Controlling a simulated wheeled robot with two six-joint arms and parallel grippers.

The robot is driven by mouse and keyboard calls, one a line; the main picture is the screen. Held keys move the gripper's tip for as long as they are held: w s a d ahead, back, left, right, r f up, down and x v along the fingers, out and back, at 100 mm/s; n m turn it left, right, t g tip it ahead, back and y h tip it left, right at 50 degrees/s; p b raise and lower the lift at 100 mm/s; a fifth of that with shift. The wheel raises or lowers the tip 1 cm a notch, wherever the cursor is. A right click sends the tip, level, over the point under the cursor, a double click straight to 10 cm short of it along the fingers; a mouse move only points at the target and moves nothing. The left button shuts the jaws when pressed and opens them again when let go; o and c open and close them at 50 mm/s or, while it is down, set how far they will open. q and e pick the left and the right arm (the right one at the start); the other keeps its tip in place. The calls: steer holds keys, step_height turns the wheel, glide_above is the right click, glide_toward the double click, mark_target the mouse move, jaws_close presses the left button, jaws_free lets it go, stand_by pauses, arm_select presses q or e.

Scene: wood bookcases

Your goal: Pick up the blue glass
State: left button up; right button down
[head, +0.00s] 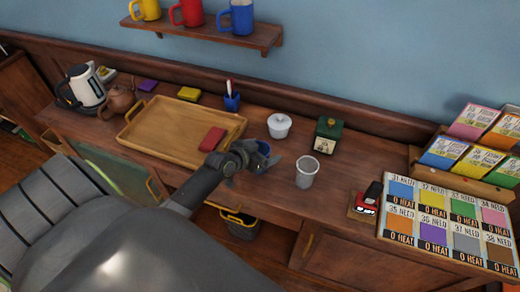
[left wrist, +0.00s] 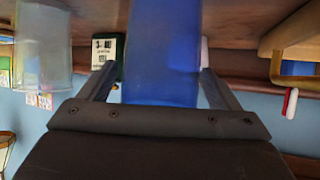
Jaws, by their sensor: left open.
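The blue glass (head: 263,148) stands on the wooden counter just beyond my left gripper (head: 262,161), which partly hides it in the head view. In the left wrist view the blue glass (left wrist: 162,50) fills the space between the two fingers of my left gripper (left wrist: 158,70). The fingers are apart, one on each side of the glass. I cannot tell whether either finger touches it. My right gripper is in neither view.
A clear glass (head: 307,172) stands to the right of the gripper. A white lidded bowl (head: 279,126) and a green box (head: 327,135) stand behind. A wooden tray (head: 165,133) with a red item (head: 212,139) lies left. A card board (head: 445,222) is at far right.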

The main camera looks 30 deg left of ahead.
arm_select(q)
steer(key=shift+w+f, duration=0.15)
steer(key=shift+w, duration=0.05)
steer(key=c, duration=1.2)
